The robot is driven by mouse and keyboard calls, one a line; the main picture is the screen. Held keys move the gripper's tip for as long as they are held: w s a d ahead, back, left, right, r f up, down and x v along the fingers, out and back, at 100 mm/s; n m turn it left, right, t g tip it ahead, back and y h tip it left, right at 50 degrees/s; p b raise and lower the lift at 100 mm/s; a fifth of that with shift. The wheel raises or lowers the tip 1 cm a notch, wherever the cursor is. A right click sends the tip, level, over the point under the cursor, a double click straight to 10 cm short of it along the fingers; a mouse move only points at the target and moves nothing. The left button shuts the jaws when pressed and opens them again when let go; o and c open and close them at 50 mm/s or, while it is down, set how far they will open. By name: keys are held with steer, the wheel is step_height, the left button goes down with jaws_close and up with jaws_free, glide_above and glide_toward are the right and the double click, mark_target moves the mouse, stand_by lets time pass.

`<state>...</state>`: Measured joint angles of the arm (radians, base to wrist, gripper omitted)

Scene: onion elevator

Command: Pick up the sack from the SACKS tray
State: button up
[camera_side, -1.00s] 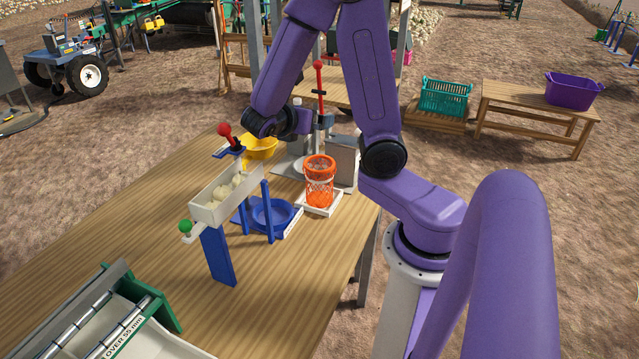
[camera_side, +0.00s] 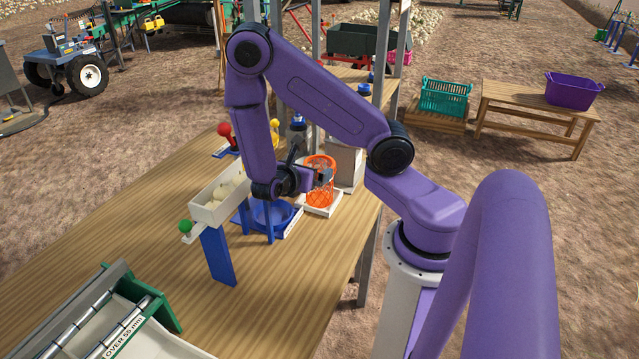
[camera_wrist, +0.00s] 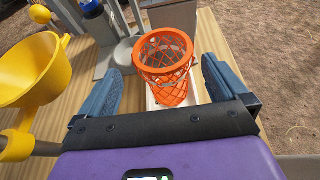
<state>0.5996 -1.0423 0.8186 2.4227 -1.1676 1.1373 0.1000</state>
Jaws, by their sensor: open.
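The sack is an orange open mesh cylinder (camera_side: 320,184) with a solid orange rim. It stands upright in a small white tray (camera_side: 323,212) on the wooden table; I cannot read a label on that tray. In the wrist view the sack (camera_wrist: 164,66) appears between my two open fingers, which stand apart from it on both sides. In the side view my gripper (camera_side: 322,178) is level with the upper part of the sack and partly covers it. In the wrist view my gripper (camera_wrist: 155,85) holds nothing.
A yellow funnel (camera_wrist: 32,72) is close on the left in the wrist view. A blue dish (camera_side: 270,214) and a white trough (camera_side: 222,200) with onions stand left of the sack. A grey upright box (camera_side: 345,166) is just behind it.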

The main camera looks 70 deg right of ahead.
mark_target(325, 164)
steer(key=shift+s+f+x, duration=0.1)
steer(key=shift+f+x, duration=0.05)
steer(key=shift+x, duration=1.75)
steer(key=shift+s+f+x, duration=0.1)
steer(key=shift+f+x, duration=0.05)
steer(key=shift+x, duration=1.7)
steer(key=shift+a, duration=0.1)
steer(key=c, duration=1)
steer(key=shift+r, duration=0.2)
